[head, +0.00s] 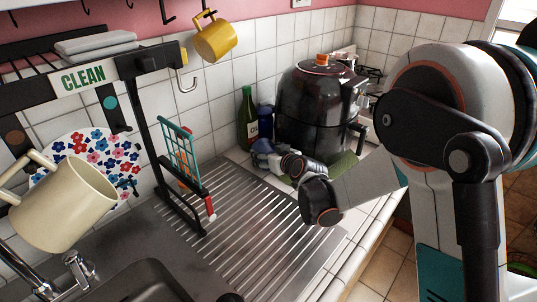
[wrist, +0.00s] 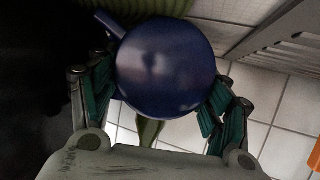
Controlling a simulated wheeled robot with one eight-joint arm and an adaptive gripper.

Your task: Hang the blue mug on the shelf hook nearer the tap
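The blue mug (wrist: 168,68) fills the middle of the wrist view, its handle at the upper left. In the head view, a small blue part of it (head: 261,147) shows by the green bottle. My gripper (wrist: 160,92) has a teal-padded finger against each side of the mug. In the head view my gripper (head: 278,158) is low over the counter, partly hidden by its own links. The tap (head: 68,278) is at the lower left.
A cream mug (head: 65,205) is at the left, above the tap. A yellow mug (head: 216,40) hangs from a wall hook. A black air fryer (head: 318,105) and a green bottle (head: 248,115) stand behind my gripper. A teal rack (head: 180,155) stands by the ridged drainboard (head: 255,225).

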